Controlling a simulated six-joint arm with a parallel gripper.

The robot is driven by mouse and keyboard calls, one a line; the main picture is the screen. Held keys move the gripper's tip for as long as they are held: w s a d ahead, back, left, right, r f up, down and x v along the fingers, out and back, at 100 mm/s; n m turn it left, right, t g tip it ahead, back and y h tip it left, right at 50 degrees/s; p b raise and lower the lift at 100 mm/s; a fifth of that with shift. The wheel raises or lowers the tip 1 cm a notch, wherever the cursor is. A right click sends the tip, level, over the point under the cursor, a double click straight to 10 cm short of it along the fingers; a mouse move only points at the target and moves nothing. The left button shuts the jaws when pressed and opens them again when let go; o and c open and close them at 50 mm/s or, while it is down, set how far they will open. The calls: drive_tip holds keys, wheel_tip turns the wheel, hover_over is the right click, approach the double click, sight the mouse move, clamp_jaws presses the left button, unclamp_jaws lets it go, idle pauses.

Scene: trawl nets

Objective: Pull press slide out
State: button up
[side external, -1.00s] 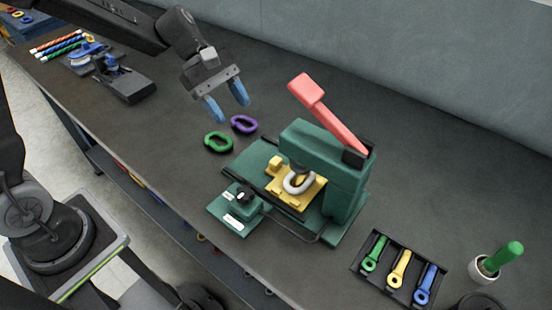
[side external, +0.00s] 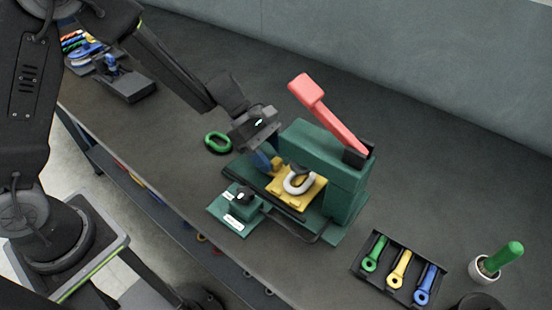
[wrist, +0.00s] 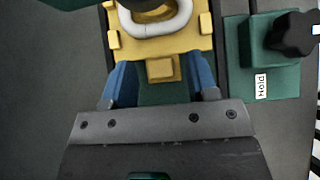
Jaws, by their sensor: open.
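The green press (side external: 345,190) stands on the bench with its red lever (side external: 322,108) raised. Its yellow slide (side external: 302,194) sits under the press head and carries a pale grey link (side external: 298,181). A small yellow tab (wrist: 162,69) sticks out from the slide's near edge in the wrist view. My gripper (wrist: 160,85) is open, with one blue finger on each side of the tab and a gap at both sides. In the side view my gripper (side external: 272,163) is low at the slide's left end, partly hiding the tab.
A green block with a black knob (side external: 242,197), labelled Hold in the wrist view, stands beside the slide. A green link (side external: 217,142) lies behind my gripper. A black tray (side external: 398,270) of coloured tools and a green-handled item in a cup (side external: 485,267) stand to the right.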

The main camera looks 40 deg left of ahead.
drive_tip(key=shift+x, duration=0.8)
drive_tip(key=shift+c, duration=0.3)
clamp_jaws()
drive_tip(key=a, duration=1)
drive_tip(key=shift+o, duration=0.3)
unclamp_jaws()
drive_tip(key=v, duration=1.4)
